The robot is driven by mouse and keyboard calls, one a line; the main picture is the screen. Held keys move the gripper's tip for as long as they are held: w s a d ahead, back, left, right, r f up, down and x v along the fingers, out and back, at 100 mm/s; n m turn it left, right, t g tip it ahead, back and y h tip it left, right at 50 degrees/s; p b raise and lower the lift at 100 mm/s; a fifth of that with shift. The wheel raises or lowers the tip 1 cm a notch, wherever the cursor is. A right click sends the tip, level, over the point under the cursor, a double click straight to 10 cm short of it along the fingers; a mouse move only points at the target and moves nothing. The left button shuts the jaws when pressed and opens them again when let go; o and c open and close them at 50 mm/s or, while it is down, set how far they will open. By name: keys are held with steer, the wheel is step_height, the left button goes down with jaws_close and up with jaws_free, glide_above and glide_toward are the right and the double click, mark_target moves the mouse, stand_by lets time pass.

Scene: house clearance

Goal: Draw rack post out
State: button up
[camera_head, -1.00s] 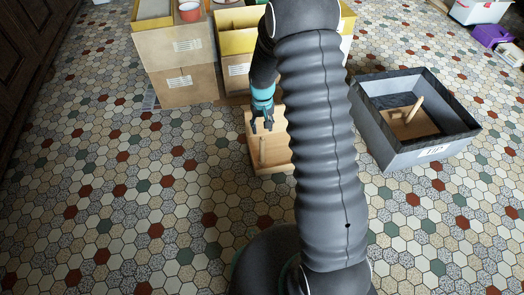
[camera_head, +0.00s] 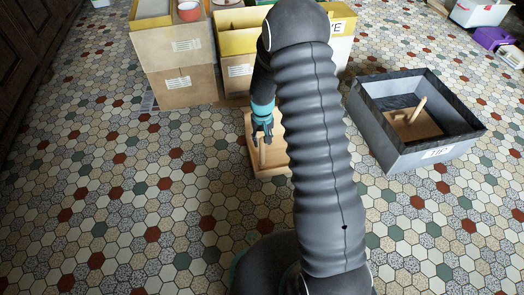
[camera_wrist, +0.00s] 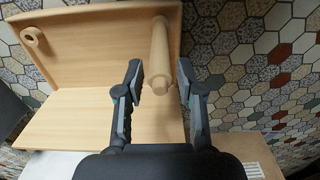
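A light wooden rack (camera_head: 272,168) stands on the tiled floor left of my arm, partly hidden by the arm. Its round post (camera_head: 262,157) shows just below my gripper (camera_head: 262,134). In the wrist view the rack (camera_wrist: 85,62) has a flat panel, a second board and a short round ring-like piece at the upper left. My gripper (camera_wrist: 161,80) is open, one finger on each side of the post's end, with gaps visible. I cannot tell whether the tip lies fully between the fingers.
A grey open box (camera_head: 405,153) on the right holds another wooden piece (camera_head: 411,126) with a slanted peg. Stacked cardboard boxes (camera_head: 178,62) and a yellow-edged box (camera_head: 235,45) stand behind the rack. The floor at left is clear.

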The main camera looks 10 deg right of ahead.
jaws_close()
steer(key=shift+r, duration=0.25)
stand_by(0.3)
steer(key=shift+r+p, duration=2.9)
steer(key=shift+r, duration=1.55)
steer(key=shift+f, duration=0.1)
